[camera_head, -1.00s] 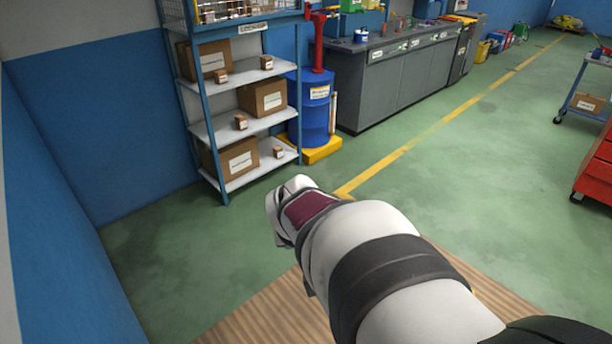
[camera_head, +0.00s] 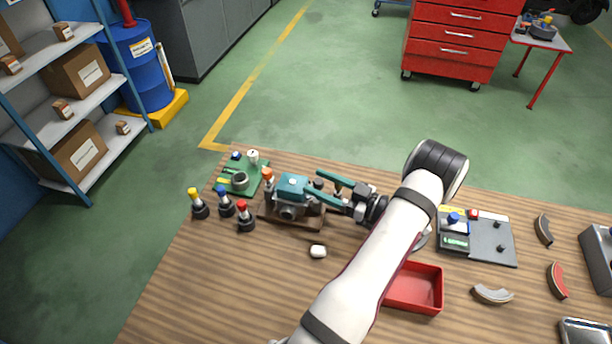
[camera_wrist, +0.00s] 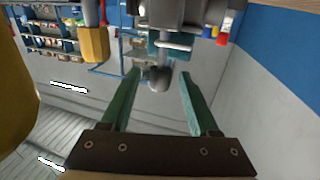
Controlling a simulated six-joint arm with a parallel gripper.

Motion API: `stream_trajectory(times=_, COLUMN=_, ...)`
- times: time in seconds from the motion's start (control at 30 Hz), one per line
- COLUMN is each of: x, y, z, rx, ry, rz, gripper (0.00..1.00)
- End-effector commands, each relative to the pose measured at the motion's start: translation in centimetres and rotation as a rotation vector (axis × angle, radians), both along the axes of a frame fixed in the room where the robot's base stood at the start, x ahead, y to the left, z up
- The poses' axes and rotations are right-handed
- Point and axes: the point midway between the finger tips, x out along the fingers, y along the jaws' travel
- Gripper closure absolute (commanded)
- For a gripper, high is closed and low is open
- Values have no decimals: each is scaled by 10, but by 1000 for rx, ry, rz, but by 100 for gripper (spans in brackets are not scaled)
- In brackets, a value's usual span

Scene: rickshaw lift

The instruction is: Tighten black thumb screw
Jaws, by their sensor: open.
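A teal and grey machine part (camera_head: 292,188) sits on a wooden block on the bench. A small dark knob (camera_head: 318,184) at its right side looks like the black thumb screw. My gripper (camera_head: 316,186) comes from the right with two green fingers apart, one on each side of the knob. In the wrist view my gripper (camera_wrist: 160,74) is open, and a grey rounded end (camera_wrist: 159,79) shows between the fingertips with gaps on both sides. Whether this is the screw's head is hard to tell.
Bottles with yellow, blue and red caps (camera_head: 245,217) stand left of the part. A green tray (camera_head: 262,178) lies behind them. A white lump (camera_head: 318,251), a red bin (camera_head: 432,303) and a grey mat (camera_head: 490,250) lie nearer or to the right. The front-left bench is clear.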

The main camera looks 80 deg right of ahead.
Motion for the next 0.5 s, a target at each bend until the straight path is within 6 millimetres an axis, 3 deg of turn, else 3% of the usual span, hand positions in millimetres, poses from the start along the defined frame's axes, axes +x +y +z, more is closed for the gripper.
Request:
stream_trajectory(times=0.2, x=33, y=-9, z=1, rx=-2, ry=1, rz=2, gripper=38)
stream_trajectory(times=0.47, x=36, y=-10, z=1, rx=-3, ry=1, rz=0, gripper=38)
stream_trajectory(times=0.5, x=36, y=-10, z=1, rx=-3, ry=1, rz=0, gripper=44)
